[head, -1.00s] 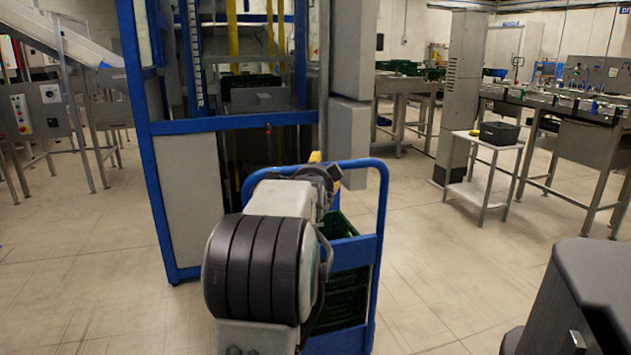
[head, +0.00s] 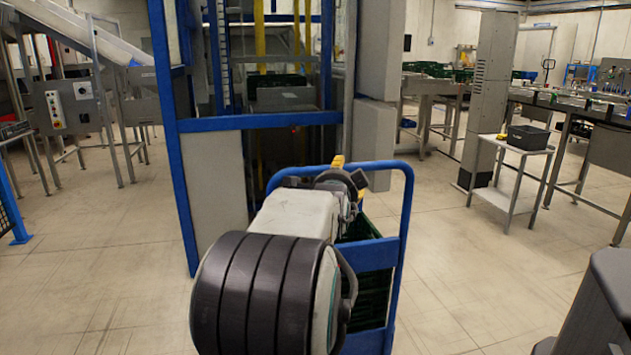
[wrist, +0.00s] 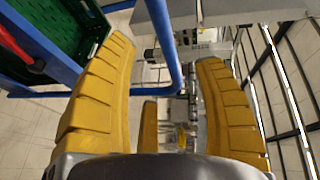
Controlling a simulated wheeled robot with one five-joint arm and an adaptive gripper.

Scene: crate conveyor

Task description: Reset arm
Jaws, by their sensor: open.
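My arm stretches forward in the head view toward a blue-framed cart. My gripper shows in the wrist view (wrist: 165,85) with its yellow ribbed fingers spread wide and nothing held between them. A blue tube of the cart frame (wrist: 166,40) shows in the gap between the fingers, beyond them; I cannot tell how far. In the head view the gripper is mostly hidden behind the arm, with only a bit of yellow showing near the cart's top rail.
The blue cart (head: 408,215) holds green crates (head: 372,290) just beyond my arm. A blue-framed lift cage (head: 180,170) stands behind it. A small white side table (head: 520,150) with a dark bin (head: 528,137) stands at right. Floor is open on the left.

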